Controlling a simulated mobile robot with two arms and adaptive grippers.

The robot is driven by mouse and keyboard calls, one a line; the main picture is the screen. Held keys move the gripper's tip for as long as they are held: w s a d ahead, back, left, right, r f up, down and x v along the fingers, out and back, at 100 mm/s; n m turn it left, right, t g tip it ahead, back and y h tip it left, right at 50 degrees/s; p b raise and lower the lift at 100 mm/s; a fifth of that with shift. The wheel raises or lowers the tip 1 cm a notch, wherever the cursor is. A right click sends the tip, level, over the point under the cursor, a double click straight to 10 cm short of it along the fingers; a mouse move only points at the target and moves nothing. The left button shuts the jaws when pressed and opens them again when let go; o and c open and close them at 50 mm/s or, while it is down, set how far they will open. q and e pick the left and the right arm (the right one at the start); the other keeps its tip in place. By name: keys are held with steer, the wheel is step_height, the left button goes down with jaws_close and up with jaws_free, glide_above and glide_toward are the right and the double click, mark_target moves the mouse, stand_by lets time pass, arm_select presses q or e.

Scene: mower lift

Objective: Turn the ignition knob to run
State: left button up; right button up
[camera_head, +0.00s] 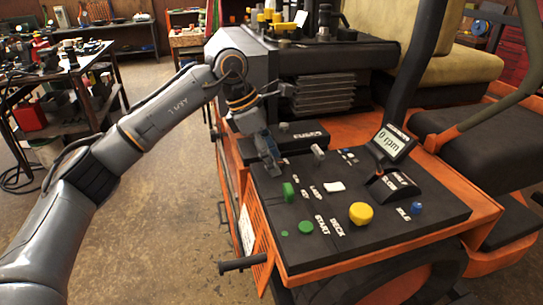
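A black control panel (395,222) on an orange machine fills the lower right. It carries a green upright knob (288,191), a small grey lever (318,152), a white switch (334,187), a yellow button (361,213), a green button (306,227) and a blue knob (417,208). I cannot read which control is the ignition knob. A display (391,141) reads 0 rpm. My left gripper (272,163) points down at the panel's back left, above and behind the green knob and apart from it. Its finger opening is unclear. My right gripper is out of view.
A black seat (480,145) and an orange frame stand to the right. A finned grey block (322,93) lies behind the panel. A black handle (242,264) sticks out at the front left. A cluttered workbench (62,65) stands at the far left, with open floor between.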

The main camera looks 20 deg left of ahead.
arm_select(q)
steer(key=v, duration=1.2)
stand_by(0.5)
